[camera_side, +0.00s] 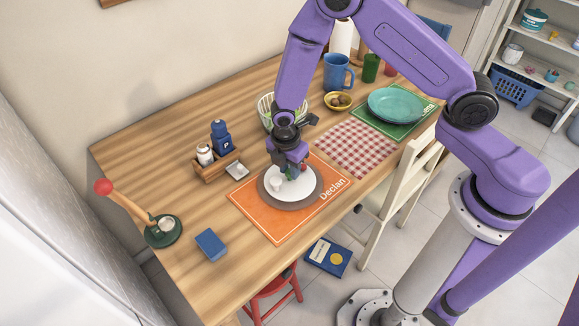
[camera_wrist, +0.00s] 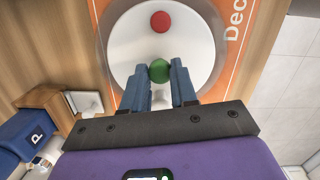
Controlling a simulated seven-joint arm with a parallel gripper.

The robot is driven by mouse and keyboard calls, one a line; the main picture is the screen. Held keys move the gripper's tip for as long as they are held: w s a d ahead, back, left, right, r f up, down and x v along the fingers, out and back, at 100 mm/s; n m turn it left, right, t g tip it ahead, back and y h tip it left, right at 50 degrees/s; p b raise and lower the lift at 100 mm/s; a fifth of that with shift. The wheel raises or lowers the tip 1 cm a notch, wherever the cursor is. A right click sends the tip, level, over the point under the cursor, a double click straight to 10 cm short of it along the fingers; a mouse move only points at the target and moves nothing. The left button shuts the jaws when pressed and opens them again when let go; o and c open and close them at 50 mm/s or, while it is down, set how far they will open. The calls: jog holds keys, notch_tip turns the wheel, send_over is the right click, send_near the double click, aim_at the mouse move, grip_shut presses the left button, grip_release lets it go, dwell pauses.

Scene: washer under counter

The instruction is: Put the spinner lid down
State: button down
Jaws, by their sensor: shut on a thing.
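In the wrist view the lid (camera_wrist: 200,40) carries a red ball-shaped knob (camera_wrist: 161,21) and a green knob (camera_wrist: 159,70). My gripper (camera_side: 291,170) points down at the lid. Its two blue fingers stand on either side of the green knob, shut on it. The fingers hide part of the lid. I cannot tell whether the lid touches the placemat or hangs just above it.
A pale openwork basket (camera_side: 264,109) stands behind my gripper. A wooden caddy (camera_side: 213,166) with a blue bottle (camera_side: 221,135) stands to the left. A blue block (camera_side: 211,244) lies at the front left. A teal plate (camera_side: 396,104) is at the right. The table's left side has bare wood.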

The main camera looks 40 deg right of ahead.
aim_at(286, 184)
jog(key=shift+f, duration=0.15)
jog(key=c, duration=0.9)
grip_release()
notch_tip(286, 184, up, 12)
jog(key=a, duration=0.1)
jog(key=s+d+r+m, duration=0.2)
jog(key=s+r, duration=0.2)
jog(key=s, duration=0.4)
jog(key=s+d+r+m+y, duration=0.1)
jog(key=s+d+r+m, duration=0.2)
jog(key=s, duration=0.6)
jog(key=s+d+r+m, duration=0.2)
jog(key=s+r, duration=0.4)
jog(key=s, duration=0.3)
jog(key=shift+d+r+m+y, duration=0.15)
jog(key=shift+d+m+y, duration=0.15)
jog(key=shift+d+y, duration=0.15)
